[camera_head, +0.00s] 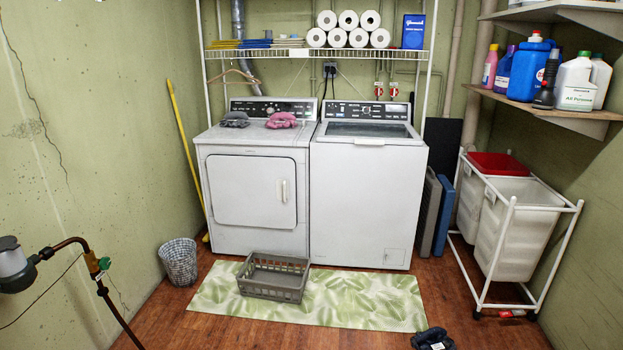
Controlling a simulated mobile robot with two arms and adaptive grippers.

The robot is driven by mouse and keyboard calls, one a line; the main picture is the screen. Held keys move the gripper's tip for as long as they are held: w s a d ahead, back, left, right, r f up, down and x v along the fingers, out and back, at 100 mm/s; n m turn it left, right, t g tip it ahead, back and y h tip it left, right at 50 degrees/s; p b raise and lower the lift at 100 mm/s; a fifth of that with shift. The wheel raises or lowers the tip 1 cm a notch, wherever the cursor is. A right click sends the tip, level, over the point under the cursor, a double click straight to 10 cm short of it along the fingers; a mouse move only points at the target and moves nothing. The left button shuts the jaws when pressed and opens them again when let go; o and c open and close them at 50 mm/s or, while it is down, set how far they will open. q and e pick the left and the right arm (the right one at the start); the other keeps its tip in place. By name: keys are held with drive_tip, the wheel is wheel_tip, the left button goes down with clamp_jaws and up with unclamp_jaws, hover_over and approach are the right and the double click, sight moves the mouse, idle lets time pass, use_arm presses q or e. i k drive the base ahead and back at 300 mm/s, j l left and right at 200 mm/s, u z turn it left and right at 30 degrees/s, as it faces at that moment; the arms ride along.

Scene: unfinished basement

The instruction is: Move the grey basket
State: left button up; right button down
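The grey basket (274,290) is a low, open plastic basket with slotted sides. It stands upright on the green leaf-patterned mat (345,300), in front of the left machine, and looks empty. No gripper is near it. My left gripper is not in view.
Two white laundry machines (368,200) stand behind the mat. A mesh bin (179,262) is left of it. A white-framed hamper cart (512,225) stands at the right. A pipe with a valve (98,265) is at the left front.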

sight(282, 286)
drive_tip(key=i, duration=1.8)
